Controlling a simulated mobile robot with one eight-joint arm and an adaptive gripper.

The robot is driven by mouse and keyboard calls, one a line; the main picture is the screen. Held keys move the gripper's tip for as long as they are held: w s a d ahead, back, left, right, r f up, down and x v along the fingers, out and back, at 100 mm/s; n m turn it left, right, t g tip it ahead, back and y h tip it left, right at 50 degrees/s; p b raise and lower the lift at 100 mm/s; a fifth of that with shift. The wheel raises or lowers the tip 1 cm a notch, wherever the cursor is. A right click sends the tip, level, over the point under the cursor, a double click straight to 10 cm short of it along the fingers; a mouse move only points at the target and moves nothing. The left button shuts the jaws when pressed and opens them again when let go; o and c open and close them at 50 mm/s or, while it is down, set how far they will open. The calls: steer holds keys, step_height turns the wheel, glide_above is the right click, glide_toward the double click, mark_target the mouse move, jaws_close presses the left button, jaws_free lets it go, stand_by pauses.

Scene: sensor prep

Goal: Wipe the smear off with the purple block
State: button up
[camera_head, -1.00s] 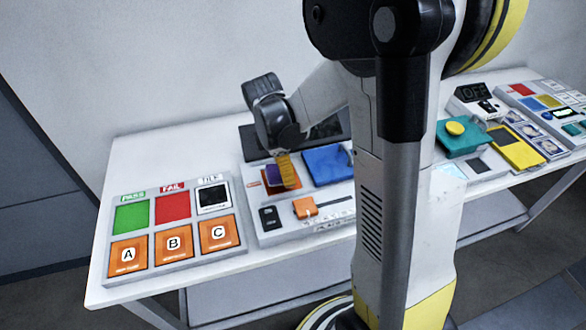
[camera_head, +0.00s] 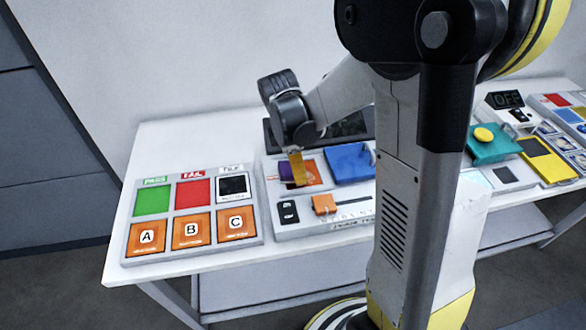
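The purple block (camera_head: 286,171) sits on the orange square pad (camera_head: 314,168) of the middle panel and is partly covered by my gripper. My gripper (camera_head: 298,172) points down at the block's right side, with its yellowish fingers over the pad. The fingers overlap in this view, so I cannot tell whether they are open or shut, or whether they touch the block. I cannot make out a smear. A pale, bluish-white screen (camera_head: 474,181) shows just right of my arm column, but I cannot tell whether it is marked.
A blue block (camera_head: 349,162) lies right of the pad, with a dark screen behind. A panel with green, red and lettered orange squares (camera_head: 256,232) fills the table's left. Teal (camera_head: 493,149) and yellow (camera_head: 548,166) devices stand at right. My column hides the table's middle.

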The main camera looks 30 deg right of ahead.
mark_target(319, 171)
steer(key=shift+s+d+f, duration=0.1)
steer(key=shift+s+d, duration=0.2)
steer(key=shift+d, duration=0.65)
steer(key=shift+s+d+r, duration=0.1)
steer(key=shift+s+d, duration=0.15)
steer(key=shift+d, duration=0.65)
steer(key=shift+s+d+f, duration=0.1)
steer(key=shift+s+d, duration=0.2)
steer(key=shift+d, duration=0.65)
steer(key=shift+r+p, duration=2.15)
steer(key=shift+r, duration=0.85)
step_height(319, 171, up, 3)
steer(key=shift+p, duration=1.15)
steer(key=shift+d, duration=0.1)
